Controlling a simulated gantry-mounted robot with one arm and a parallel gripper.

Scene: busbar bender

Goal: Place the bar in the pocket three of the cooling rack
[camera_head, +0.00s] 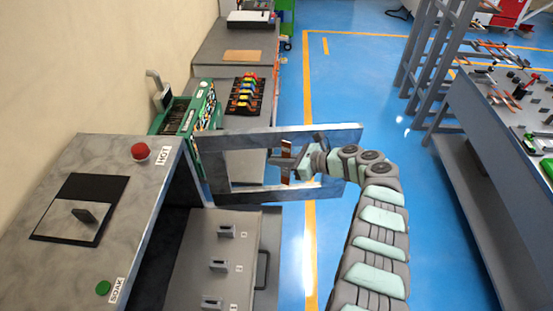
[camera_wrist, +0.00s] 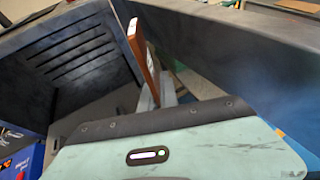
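In the head view my gripper (camera_head: 290,162) is at the right part of an upright grey frame. It is shut on a narrow copper-coloured bar (camera_head: 286,149), which stands roughly upright. A grey unit (camera_head: 197,250) at the bottom has a column of small grey uprights with numbered labels, too small to read surely. It may be the cooling rack. My gripper is above and right of it, apart from it.
The grey frame (camera_head: 335,137) stands close around my gripper. A grey cabinet (camera_head: 150,165) with a red button (camera_head: 140,152) and green button (camera_head: 103,288) is at left. A slotted dark panel (camera_wrist: 80,52) is near in the wrist view.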

